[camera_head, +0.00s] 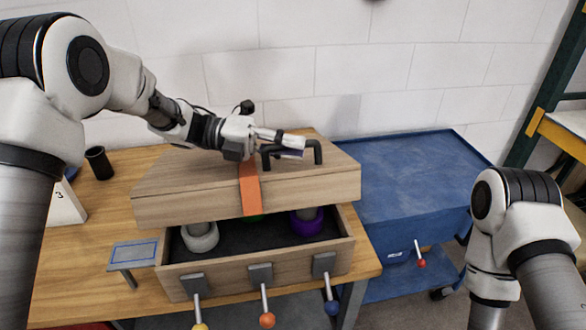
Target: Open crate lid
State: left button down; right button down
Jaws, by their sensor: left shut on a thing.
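The wooden crate (220,278) stands on the wooden table with its front toward me. Its lid (309,187) is a thick wooden slab with an orange strap (249,188) and a black handle (318,152) on top. The lid is raised at the front and tilted, so a gap shows the crate's dark inside. My left gripper (293,146) is above the lid and shut at the handle; its fingers hide part of it. My right arm is at the right edge, and its gripper is out of the frame.
Inside the crate are a white ring-like item (200,238) and a purple one (307,224). Levers with yellow, orange (267,320) and blue knobs hang at the crate's front. A blue cart (400,185) stands to the right. A black cup (99,163) is at the left.

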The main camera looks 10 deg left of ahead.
pick_arm(q)
jog(key=w+a+r+n+h+p, duration=0.1)
jog(key=w+a+r+n, duration=0.1)
jog(key=w+r, duration=0.3)
jog(key=shift+w+r+n+p, duration=0.15)
jog(key=shift+w+n+p, duration=0.2)
jog(key=shift+w+n, duration=0.15)
jog(key=c, duration=1.4)
grip_release()
jog(key=shift+o, duration=1.3)
jog(key=shift+d, duration=0.2)
jog(key=a, duration=1.2)
jog(key=shift+w, duration=0.45)
